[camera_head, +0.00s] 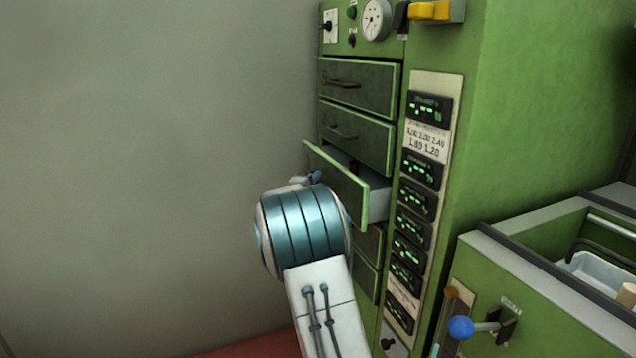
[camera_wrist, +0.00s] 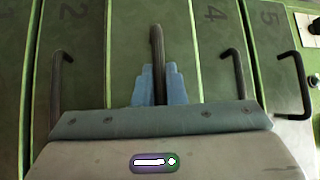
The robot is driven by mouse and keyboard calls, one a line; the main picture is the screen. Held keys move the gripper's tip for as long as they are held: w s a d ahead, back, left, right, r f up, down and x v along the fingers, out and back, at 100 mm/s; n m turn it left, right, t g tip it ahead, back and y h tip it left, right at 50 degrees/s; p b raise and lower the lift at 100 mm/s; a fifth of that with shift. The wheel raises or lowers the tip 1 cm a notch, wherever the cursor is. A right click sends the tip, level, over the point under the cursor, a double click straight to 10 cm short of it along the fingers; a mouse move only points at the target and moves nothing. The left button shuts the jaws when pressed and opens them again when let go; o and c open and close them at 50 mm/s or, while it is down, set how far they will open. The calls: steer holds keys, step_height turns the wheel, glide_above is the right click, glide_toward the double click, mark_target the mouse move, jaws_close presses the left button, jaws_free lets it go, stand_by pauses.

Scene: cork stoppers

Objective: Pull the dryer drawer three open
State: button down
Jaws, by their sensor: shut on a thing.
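Drawer three (camera_head: 345,188) of the green dryer (camera_head: 520,90) is the third from the top and stands partly pulled out, its grey side and dark inside showing. In the wrist view its front (camera_wrist: 125,60) lies between the drawers marked 2 and 4. Its dark bar handle (camera_wrist: 157,45) runs between the two blue fingers of my gripper (camera_wrist: 159,88). My gripper is shut on this handle. In the head view my arm hides most of the gripper and the handle; only a bit of the gripper (camera_head: 314,177) shows at the drawer's front.
Drawers one (camera_head: 355,87) and two (camera_head: 355,135) above are shut; those below are partly hidden by my arm. A panel of displays (camera_head: 432,200) runs right of the drawers. A blue-knobbed lever (camera_head: 461,328) and an open bin (camera_head: 560,285) stand at lower right. The left is plain wall.

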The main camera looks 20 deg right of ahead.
steer(key=a, duration=1.5)
steer(key=shift+w+a, duration=0.25)
steer(key=shift+a, duration=0.05)
steer(key=c, duration=1.5)
jaws_free()
steer(key=p+v, duration=0.1)
steer(key=v, duration=1.3)
steer(key=shift+w+p, duration=0.1)
steer(key=shift+p, duration=0.3)
